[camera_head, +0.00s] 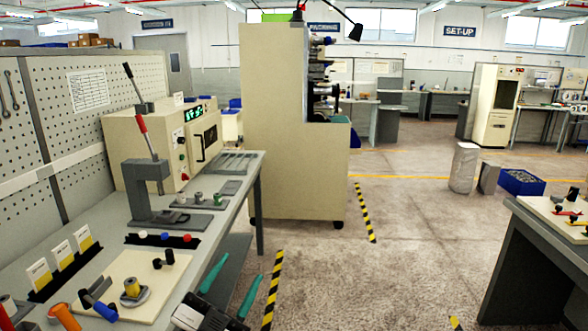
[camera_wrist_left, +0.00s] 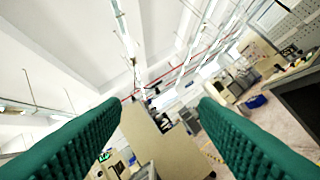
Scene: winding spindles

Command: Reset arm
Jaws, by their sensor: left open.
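My left gripper (camera_head: 241,268) is at the bottom middle of the head view, beside the front edge of the grey workbench (camera_head: 232,204) on the left. Its two teal fingers are apart and point away from me, with nothing between them. In the left wrist view the gripper (camera_wrist_left: 160,102) is also wide open and empty, with the ceiling and the tall beige machine behind it. My right gripper is not in view.
The bench holds a pale board (camera_head: 118,270) with a yellow spool (camera_head: 132,287), a lever press (camera_head: 148,190) and a beige oven-like box (camera_head: 170,140). A tall beige machine (camera_head: 290,130) stands beyond. Another table (camera_head: 530,235) is at right. Open floor (camera_head: 400,260) lies between.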

